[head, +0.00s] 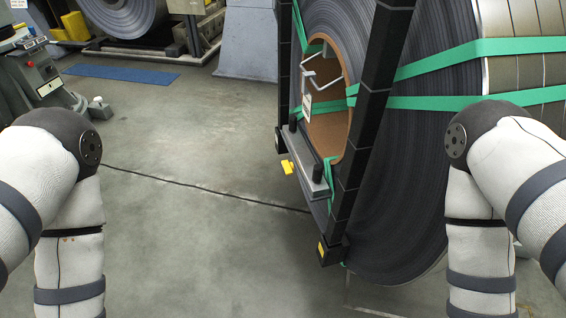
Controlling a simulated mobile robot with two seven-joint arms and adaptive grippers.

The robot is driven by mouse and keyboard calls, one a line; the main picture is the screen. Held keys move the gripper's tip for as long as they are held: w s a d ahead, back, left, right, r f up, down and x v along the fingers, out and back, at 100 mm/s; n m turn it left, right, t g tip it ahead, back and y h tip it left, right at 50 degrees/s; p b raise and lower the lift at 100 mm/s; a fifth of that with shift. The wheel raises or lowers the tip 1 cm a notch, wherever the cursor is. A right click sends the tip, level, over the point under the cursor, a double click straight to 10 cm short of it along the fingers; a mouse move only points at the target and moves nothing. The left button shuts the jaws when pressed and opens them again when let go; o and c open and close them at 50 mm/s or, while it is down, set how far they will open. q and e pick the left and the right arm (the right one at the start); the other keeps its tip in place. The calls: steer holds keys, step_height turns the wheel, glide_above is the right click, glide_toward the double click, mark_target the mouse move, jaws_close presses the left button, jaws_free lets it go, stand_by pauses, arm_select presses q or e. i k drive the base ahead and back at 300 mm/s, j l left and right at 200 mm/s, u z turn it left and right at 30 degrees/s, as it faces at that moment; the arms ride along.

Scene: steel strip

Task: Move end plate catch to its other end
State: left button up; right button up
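A large steel strip coil (410,190) stands on edge at the right, with a black frame (362,120) against its near face. A grey metal bar (309,165) crosses the lower part of the frame, below the coil's brown core (332,130). A small yellow piece (288,166) sticks out at the bar's left side; it may be the end plate catch, but I cannot tell for sure. Another yellow patch (321,250) shows at the frame's foot. Both my arms hang at the picture's sides, and both grippers are below the view.
Green straps (440,103) run around the coil. A control console (40,70) stands at the left, with a blue mat (123,73) behind it. Another coil (120,15) sits in the back. The concrete floor (190,230) in the middle is clear, with a dark seam across it.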

mark_target(288, 167)
steer(key=i+j+z, duration=0.2)
steer(key=j, duration=0.15)
steer(key=j+z, duration=0.2)
steer(key=j, duration=0.15)
steer(key=j+z, duration=0.15)
steer(key=j, duration=0.2)
steer(key=i+j+z, duration=0.45)
steer(key=j, duration=0.75)
steer(key=i+j+z, duration=0.2)
steer(key=j+z, duration=0.25)
steer(key=j, duration=0.85)
steer(key=j+z, duration=0.45)
steer(key=j, duration=0.9)
